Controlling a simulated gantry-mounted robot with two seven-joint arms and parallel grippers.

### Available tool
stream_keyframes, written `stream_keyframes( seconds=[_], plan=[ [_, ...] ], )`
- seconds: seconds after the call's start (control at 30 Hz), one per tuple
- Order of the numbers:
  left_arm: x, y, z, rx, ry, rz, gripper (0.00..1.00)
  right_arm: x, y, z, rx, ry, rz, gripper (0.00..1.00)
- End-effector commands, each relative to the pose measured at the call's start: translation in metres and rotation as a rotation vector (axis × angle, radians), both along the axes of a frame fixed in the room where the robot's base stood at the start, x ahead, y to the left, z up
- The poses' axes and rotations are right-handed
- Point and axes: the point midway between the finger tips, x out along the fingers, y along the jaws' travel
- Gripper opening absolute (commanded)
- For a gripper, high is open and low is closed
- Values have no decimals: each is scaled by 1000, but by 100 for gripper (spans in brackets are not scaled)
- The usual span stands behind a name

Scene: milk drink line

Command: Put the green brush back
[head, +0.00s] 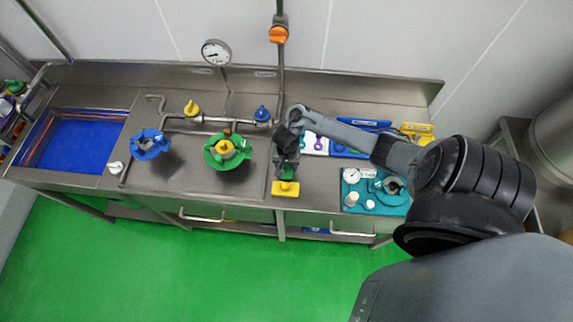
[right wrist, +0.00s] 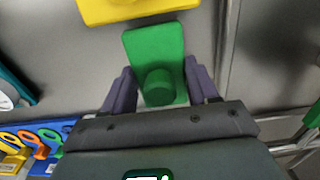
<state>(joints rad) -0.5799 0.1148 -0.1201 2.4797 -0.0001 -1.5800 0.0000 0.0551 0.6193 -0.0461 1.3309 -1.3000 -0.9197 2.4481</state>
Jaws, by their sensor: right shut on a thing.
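The green brush (right wrist: 155,50) has a flat green block and a short round knob, seen from above in the right wrist view. My right gripper (right wrist: 161,88) is shut on the knob, one finger on each side. In the head view, my right gripper (head: 286,162) is over the steel worktop, and only a little of the green brush shows under it. A yellow block (head: 286,188) lies just in front of the brush; it also shows at the top of the right wrist view (right wrist: 135,8). I cannot tell whether the brush touches the worktop. My left gripper is out of view.
A blue-and-white tray (head: 318,145) of coloured parts lies right of the gripper. A teal mat (head: 356,187) with a gauge and fittings is farther right. A blue-lined sink (head: 85,145) is far left.

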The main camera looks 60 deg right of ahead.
Motion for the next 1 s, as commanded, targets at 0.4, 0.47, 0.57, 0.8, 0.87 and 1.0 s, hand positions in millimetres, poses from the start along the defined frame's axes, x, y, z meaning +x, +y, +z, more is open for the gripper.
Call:
stream_keyframes(
  seconds=[0.4, 0.47, 0.57, 0.8, 0.87, 1.0],
  plan=[
    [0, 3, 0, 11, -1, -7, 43, 0, 0, -1, 1, 0, 0, 84],
    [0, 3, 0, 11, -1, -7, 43, 0, 0, -1, 1, 0, 0, 84],
    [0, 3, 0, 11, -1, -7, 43, 0, 0, -1, 0, 0, 0, 84],
    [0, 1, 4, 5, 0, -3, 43, 1, 0, 7, 0, -2, -1, 84],
    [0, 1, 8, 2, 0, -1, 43, 1, 0, 14, 0, -2, 1, 84],
    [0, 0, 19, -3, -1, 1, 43, 1, 0, 37, 0, -3, 2, 84]
  ],
)
